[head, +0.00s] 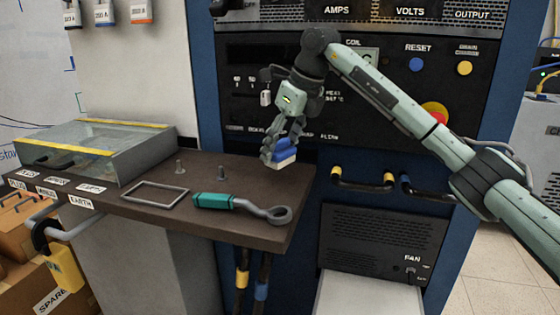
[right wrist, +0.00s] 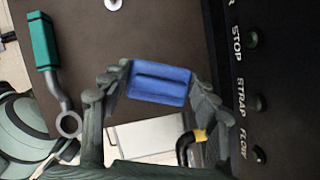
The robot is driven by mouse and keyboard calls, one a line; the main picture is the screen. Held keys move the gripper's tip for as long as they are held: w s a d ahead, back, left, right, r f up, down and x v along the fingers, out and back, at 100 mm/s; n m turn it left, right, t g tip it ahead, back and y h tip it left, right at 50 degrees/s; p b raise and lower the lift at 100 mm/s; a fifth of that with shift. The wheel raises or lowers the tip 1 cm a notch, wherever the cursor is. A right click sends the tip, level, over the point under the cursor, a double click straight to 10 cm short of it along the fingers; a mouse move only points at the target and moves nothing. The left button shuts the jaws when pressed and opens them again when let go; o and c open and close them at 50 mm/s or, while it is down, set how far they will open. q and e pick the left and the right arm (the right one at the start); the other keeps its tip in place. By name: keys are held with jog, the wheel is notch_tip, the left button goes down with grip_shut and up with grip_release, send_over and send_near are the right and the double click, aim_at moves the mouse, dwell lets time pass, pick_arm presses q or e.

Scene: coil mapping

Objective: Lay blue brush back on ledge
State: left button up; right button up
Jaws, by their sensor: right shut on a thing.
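The blue brush (head: 287,149) has a blue back and a pale underside. My right gripper (head: 278,155) is shut on it and holds it near the back right corner of the brown ledge (head: 238,182), close to the black panel. In the right wrist view the brush (right wrist: 159,84) sits between the fingers of the right gripper (right wrist: 162,92), and the ledge (right wrist: 88,48) lies to its left. I cannot tell whether the brush touches the ledge. My left gripper is not in view.
A teal-handled wrench (head: 235,205) and a thin rectangular frame (head: 154,195) lie on the ledge, with two short pegs (head: 180,167) behind. A glass-topped box (head: 95,150) stands at left. The panel with its red button (head: 433,112) rises behind my right arm.

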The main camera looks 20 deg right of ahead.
aim_at(280, 161)
jog(key=shift+f, duration=1.75)
jog(key=shift+f, duration=0.1)
jog(key=o, duration=1.1)
jog(key=v, duration=1.2)
jog(key=shift+a, duration=0.1)
